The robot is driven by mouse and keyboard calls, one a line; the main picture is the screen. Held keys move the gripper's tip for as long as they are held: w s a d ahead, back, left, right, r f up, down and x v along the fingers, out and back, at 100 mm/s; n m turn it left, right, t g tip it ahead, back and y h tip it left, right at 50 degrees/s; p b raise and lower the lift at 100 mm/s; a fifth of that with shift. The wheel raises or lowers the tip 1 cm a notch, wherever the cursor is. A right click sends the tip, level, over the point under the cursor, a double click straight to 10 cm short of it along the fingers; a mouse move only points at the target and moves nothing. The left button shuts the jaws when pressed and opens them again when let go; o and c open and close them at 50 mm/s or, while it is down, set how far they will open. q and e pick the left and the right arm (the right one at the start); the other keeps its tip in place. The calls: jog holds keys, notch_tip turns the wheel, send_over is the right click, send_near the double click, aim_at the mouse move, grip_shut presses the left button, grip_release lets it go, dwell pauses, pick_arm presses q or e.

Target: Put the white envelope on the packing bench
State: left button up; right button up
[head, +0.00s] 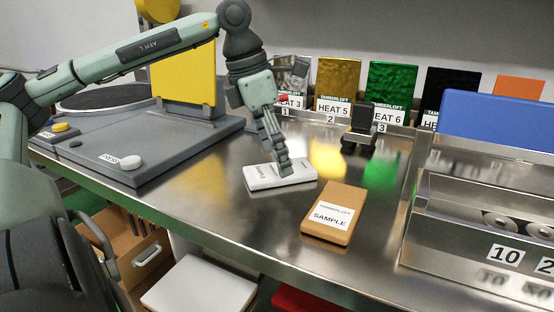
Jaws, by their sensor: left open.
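A white, flat, rectangular packet with dark print, which looks like the white envelope (262,180), lies on the shiny metal packing bench (225,205). My left gripper (285,170) comes down from above, with its fingertips at the packet's upper face. It is open; whether the fingertips touch the packet I cannot tell. The fingers hide part of the packet. My right gripper is not in view.
An orange-brown SAMPLE packet (335,213) lies just right of the white one. A small dark stand (359,130) and several coloured HEAT packets (338,82) stand behind. A grey press (140,140) is at left, a metal rack (470,240) at right. The front middle is clear.

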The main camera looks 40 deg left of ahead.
aim_at(260, 173)
pick_arm(q)
jog(key=v, duration=1)
jog(key=shift+r, duration=0.25)
jog(key=shift+s+f, duration=0.1)
jog(key=shift+s, duration=0.05)
